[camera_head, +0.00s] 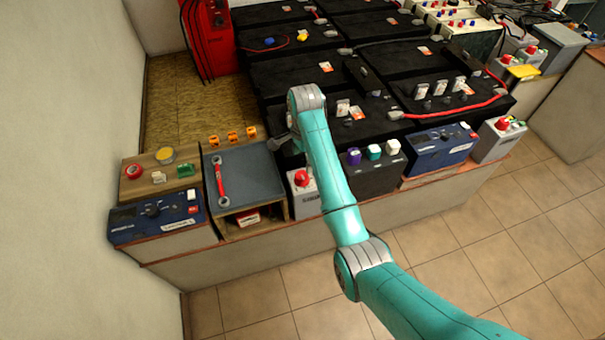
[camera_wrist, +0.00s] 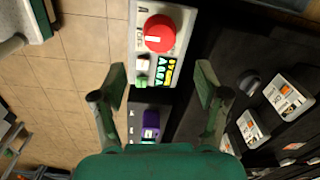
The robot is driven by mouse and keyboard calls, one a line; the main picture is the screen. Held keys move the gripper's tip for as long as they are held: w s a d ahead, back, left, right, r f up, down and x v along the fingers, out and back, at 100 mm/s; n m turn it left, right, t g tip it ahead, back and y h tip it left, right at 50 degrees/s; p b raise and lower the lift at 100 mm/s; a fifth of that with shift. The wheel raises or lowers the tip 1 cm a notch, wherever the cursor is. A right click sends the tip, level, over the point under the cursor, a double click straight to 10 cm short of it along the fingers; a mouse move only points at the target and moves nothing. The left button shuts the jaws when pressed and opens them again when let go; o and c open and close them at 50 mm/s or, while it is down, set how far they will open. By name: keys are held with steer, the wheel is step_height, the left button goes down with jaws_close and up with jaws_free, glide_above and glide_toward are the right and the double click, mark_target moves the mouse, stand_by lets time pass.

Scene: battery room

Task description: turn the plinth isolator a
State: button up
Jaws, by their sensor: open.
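A light grey isolator box with a round red knob (camera_wrist: 159,34) is at the top of the wrist view. A white bar marks the knob. Small white and green parts and a coloured label are on the box below it. The same box (camera_head: 306,203) appears at the plinth's front in the head view, partly hidden by my arm. The red knob is ahead of the fingertips, untouched.
A dark block with a purple cap (camera_head: 353,156) stands right of the box. Black batteries (camera_head: 290,75) fill the area behind. Another red-knobbed grey box (camera_head: 499,140) is far right. Tiled floor lies in front.

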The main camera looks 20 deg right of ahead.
mark_target(303, 175)
step_height(303, 175, down, 10)
steer(key=shift+w+r, duration=0.1)
steer(key=shift+r, duration=0.1)
steer(key=c, duration=1.2)
